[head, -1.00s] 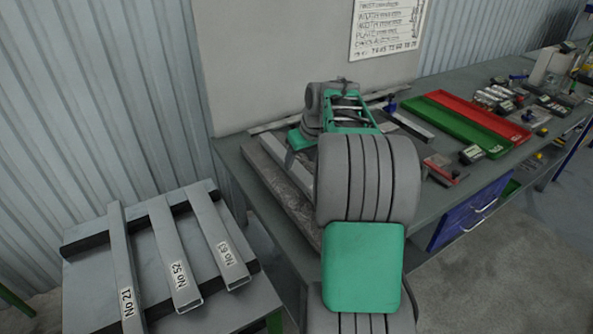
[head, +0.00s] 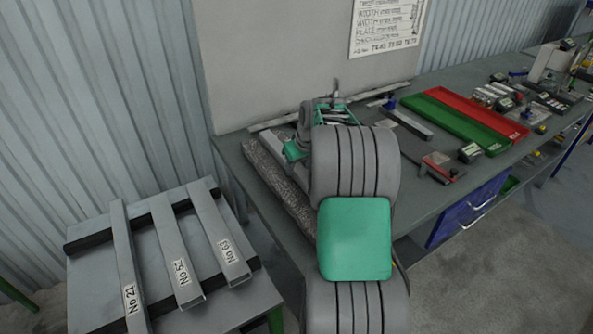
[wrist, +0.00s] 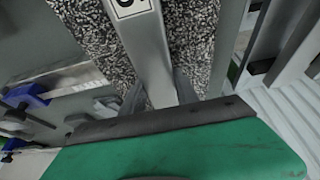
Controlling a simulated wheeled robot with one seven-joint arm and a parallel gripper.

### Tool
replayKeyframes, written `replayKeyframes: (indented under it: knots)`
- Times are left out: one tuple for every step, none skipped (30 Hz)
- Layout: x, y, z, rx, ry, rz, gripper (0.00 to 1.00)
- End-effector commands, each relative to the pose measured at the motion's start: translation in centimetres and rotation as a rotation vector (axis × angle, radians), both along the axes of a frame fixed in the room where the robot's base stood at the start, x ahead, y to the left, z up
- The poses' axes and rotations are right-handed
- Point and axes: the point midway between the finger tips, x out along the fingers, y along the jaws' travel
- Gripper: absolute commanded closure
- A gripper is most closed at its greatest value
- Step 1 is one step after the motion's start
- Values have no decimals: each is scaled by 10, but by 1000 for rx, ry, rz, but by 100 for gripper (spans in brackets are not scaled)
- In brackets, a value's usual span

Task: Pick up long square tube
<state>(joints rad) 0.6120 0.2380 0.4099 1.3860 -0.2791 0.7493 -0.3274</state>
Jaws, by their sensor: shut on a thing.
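In the wrist view, a grey square tube (wrist: 150,45) with a white, partly cut-off label runs down between my fingers. My gripper (wrist: 160,95) is shut on it, one finger on each side. The tube lies over a speckled grey mat (wrist: 95,38); I cannot tell whether it touches the mat. In the head view, the mat (head: 285,190) is on the bench's near left end. My arm hides most of the held tube and the fingers there.
A low stand at left carries three tubes, No 21 (head: 125,260), No 52 (head: 177,255) and No 63 (head: 222,240), on black strips. The bench (head: 410,215) holds a green tray (head: 450,118), a red tray (head: 480,115) and several small tools at right. A pale board (head: 270,60) stands behind.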

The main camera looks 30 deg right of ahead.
Motion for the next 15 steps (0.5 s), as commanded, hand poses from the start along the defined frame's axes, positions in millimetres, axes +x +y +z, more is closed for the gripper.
replayKeyframes:
  knots:
    - [0,0,0,0,0,0,73]
    - [0,0,0,0,0,0,76]
    - [0,0,0,0,0,0,79]
    - [0,0,0,0,0,0,82]
    - [0,0,0,0,0,0,84]
    - [0,0,0,0,0,0,87]
    - [0,0,0,0,0,0,90]
    - [0,0,0,0,0,0,92]
    - [0,0,0,0,0,0,95]
    - [0,0,0,0,0,0,98]
    - [0,0,0,0,0,0,100]
    - [0,0,0,0,0,0,100]
    - [0,0,0,0,0,0,100]
    - [0,0,0,0,0,0,100]
    - [0,0,0,0,0,0,100]
